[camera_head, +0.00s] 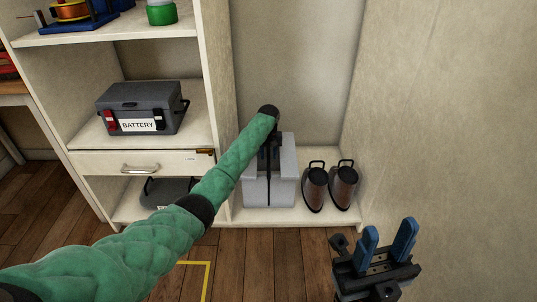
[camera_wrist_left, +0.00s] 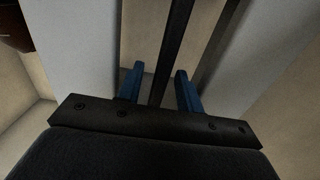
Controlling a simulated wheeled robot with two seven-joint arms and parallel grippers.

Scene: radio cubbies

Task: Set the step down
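The step is a light grey block (camera_head: 257,193) standing on the floor of the right-hand bay, with a dark strap down its front. In the left wrist view the blue fingers of my left gripper (camera_wrist_left: 160,82) are apart, on either side of a dark strap (camera_wrist_left: 177,40). A gap shows on both sides of the strap, and grey panels of the step (camera_wrist_left: 80,45) lie beyond. My right gripper (camera_head: 390,238) is open and empty at the lower right.
Two dark brown boots (camera_head: 315,188) (camera_head: 344,185) stand just right of the step. A wall rises close beyond them. On the left, shelves hold a battery case (camera_head: 142,108) above a drawer (camera_head: 140,163), with a dark grey object (camera_head: 165,192) below. The wooden floor in front is clear.

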